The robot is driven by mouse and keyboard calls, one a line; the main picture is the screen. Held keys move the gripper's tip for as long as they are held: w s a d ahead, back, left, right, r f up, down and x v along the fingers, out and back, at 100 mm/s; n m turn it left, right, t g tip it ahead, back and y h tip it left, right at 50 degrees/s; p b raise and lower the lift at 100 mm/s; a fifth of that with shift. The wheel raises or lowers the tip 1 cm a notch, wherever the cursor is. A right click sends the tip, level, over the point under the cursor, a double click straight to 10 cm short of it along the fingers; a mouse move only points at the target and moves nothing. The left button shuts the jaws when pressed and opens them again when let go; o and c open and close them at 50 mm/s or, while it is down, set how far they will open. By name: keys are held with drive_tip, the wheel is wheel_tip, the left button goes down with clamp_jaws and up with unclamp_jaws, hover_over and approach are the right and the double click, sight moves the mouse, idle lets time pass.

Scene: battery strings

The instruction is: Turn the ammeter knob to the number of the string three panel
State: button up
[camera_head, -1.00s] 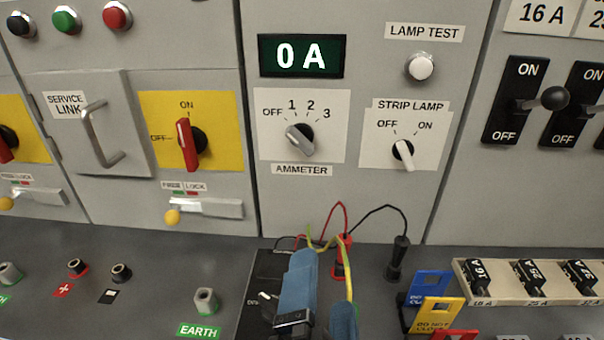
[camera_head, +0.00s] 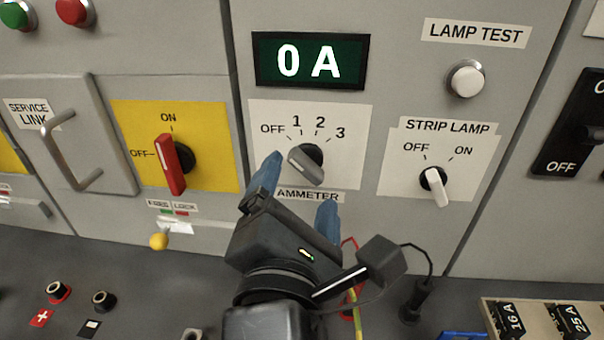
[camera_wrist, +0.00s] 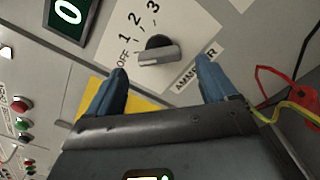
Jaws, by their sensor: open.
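The ammeter knob (camera_head: 306,163) is a grey bar handle on a black round base, on a white plate marked OFF, 1, 2 and 3. Its bar slants, with its upper-left end toward OFF. The display (camera_head: 311,61) above it reads 0 A. My gripper (camera_head: 297,188) is open, its two blue fingers just below the knob and apart to its left and right. In the wrist view the knob (camera_wrist: 158,52) lies beyond and between the fingertips (camera_wrist: 163,72), and no contact shows. No string three panel number is readable here.
The strip lamp knob (camera_head: 434,184) and lamp test button (camera_head: 466,79) are to the right. A red switch (camera_head: 171,165) on a yellow plate and a service link handle (camera_head: 72,155) are to the left. Red, black and yellow-green leads (camera_head: 350,270) rise below.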

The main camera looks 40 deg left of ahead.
sight(307, 164)
drive_tip(key=shift+x, duration=1.35)
drive_tip(key=shift+c, duration=0.4)
drive_tip(key=c, duration=1)
